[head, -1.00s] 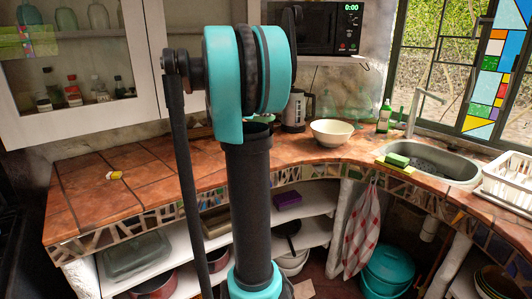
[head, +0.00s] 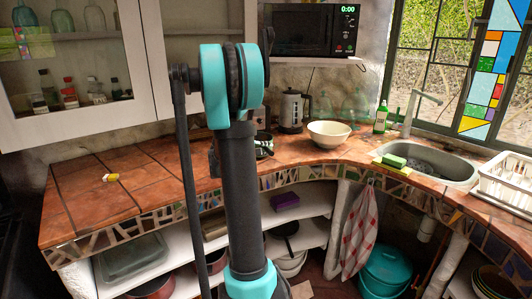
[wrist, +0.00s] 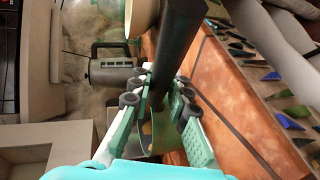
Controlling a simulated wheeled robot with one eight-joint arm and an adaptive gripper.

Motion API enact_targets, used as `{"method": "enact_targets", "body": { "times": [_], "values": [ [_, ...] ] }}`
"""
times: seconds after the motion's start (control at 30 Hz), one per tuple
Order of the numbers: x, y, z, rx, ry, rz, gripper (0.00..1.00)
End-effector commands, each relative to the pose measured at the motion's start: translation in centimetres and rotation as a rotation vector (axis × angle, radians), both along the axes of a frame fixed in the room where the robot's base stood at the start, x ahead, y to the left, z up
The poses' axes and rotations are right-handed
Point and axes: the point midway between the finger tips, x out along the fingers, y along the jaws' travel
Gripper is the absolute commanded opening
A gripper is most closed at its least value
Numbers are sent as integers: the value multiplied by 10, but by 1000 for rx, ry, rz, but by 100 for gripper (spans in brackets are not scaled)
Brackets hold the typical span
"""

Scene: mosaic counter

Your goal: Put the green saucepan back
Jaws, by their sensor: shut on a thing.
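In the wrist view my gripper (wrist: 160,92) is shut on a long dark handle (wrist: 186,35), which runs up out of the top of the frame. A green surface (wrist: 165,132) shows between and behind the fingers; it looks like part of the green saucepan, but most of the pan is hidden by the fingers. In the head view my arm covers much of the counter. A small dark and pale shape (head: 264,146) shows just right of the arm, low over the counter; I cannot tell gripper from pan there.
A cream bowl (head: 329,133) and a grey kettle (head: 291,112) stand right of my arm. A sink (head: 440,163), green sponge (head: 393,161) and white dish rack (head: 505,185) are further right. The tiled counter (head: 140,170) at left is mostly clear, with a small yellow item (head: 111,177).

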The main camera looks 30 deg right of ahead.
Motion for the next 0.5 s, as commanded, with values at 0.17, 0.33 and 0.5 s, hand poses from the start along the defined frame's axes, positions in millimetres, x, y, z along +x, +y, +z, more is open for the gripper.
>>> {"method": "enact_targets", "body": {
  "times": [0.17,0.33,0.5],
  "values": [
    [0,0,-14,-1,0,0,0],
    [0,0,-14,-1,0,0,0],
    [0,0,-16,-1,0,0,0]
  ]
}}
